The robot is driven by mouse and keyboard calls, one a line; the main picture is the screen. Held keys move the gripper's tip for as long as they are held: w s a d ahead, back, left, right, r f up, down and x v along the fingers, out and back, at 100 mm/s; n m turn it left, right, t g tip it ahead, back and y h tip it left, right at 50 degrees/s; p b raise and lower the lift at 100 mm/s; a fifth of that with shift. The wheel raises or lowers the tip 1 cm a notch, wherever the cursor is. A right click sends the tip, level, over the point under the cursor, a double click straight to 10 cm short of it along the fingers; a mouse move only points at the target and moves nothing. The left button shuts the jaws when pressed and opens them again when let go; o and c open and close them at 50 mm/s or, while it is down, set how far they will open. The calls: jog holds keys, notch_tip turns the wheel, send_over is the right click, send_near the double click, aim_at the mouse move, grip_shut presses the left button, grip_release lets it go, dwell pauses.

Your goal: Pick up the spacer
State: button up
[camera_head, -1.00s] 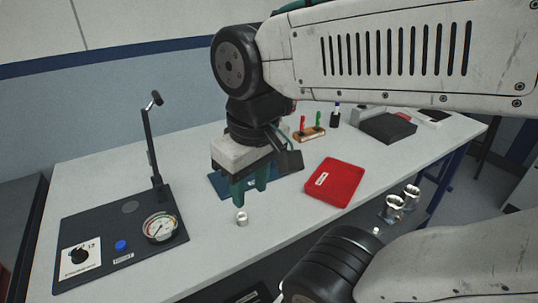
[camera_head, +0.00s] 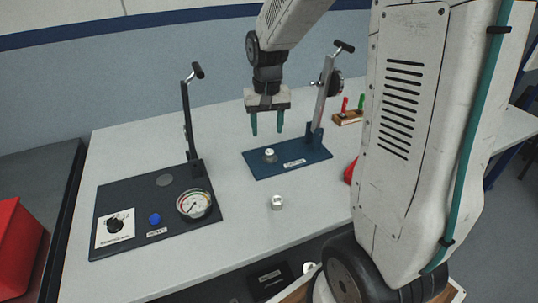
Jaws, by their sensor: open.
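A small silver ring-shaped part (camera_head: 277,203), which looks like the spacer, stands on the grey table in front of the blue fixture plate. My gripper (camera_head: 267,129) points down with its two green fingers apart and nothing between them. It hangs above the back of the blue fixture plate (camera_head: 289,169), behind and above the ring, and touches neither as far as I can see. A small pale round piece (camera_head: 269,153) sits on the blue plate below my gripper.
A lever press (camera_head: 320,95) rises from the blue plate's right side. A black gauge panel (camera_head: 145,205) with its own lever stands at left. A red tray (camera_head: 350,172) is mostly hidden behind my arm. The table around the ring is clear.

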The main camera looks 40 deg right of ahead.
aim_at(270, 151)
jog(key=shift+w+d+f, duration=0.15)
jog(key=shift+w+f, duration=0.05)
jog(key=shift+f, duration=0.25)
jog(key=shift+w+d+f, duration=0.15)
jog(key=shift+w+f, duration=0.05)
jog(key=shift+f, duration=0.25)
jog(key=f, duration=0.7)
jog(key=shift+s+d, duration=0.15)
jog(key=shift+d, duration=0.1)
jog(key=shift+c, duration=0.3)
grip_shut()
